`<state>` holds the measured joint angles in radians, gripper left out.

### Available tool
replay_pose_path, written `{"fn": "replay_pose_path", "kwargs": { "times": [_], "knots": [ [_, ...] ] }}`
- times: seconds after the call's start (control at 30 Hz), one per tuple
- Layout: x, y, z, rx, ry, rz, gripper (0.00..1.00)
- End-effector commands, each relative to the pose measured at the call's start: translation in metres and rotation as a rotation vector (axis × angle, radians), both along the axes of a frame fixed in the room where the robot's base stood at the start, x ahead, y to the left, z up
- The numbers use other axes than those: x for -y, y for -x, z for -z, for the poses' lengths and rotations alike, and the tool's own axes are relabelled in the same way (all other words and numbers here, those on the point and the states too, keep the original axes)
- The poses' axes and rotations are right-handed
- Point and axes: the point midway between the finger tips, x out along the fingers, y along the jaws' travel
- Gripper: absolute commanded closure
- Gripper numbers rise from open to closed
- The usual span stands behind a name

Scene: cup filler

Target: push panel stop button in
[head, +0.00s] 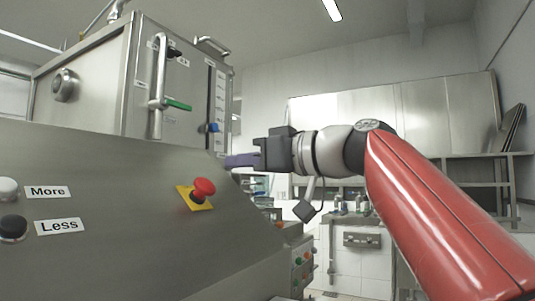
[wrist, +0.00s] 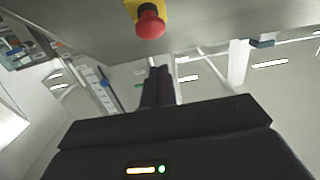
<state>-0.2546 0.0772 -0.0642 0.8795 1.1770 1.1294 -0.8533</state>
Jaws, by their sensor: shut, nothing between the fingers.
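The red mushroom stop button (head: 203,188) sits on a yellow plate (head: 190,202) on the sloped steel panel in the head view. In the wrist view the same red button (wrist: 150,22) is at the top, above the fingertips in the picture, with its yellow plate behind it. My gripper (head: 232,160) is up and to the right of the button in the head view, pointing left. It also shows in the wrist view (wrist: 160,72), its two dark fingers closed together and empty. The fingertips are apart from the button.
A white button labelled More (head: 8,188) and a black knob labelled Less (head: 12,228) are on the panel at left. A lower box (head: 302,262) with coloured buttons is at lower right.

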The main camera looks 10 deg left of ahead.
Motion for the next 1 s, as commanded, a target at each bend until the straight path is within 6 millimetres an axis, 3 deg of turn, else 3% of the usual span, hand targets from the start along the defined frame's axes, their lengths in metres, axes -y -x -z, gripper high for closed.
{"fn": "replay_pose_path", "kwargs": {
  "times": [0.1,0.3,0.77,1.0],
  "knots": [
    [-0.022,-0.008,0.005,-0.004,0.001,-0.003,1.0],
    [-0.036,-0.015,0.025,-0.002,-0.001,0.0,1.0],
    [-0.04,-0.017,0.03,0.0,0.0,0.001,1.0],
    [-0.053,-0.023,0.049,-0.002,0.001,0.001,1.0]
  ]
}}
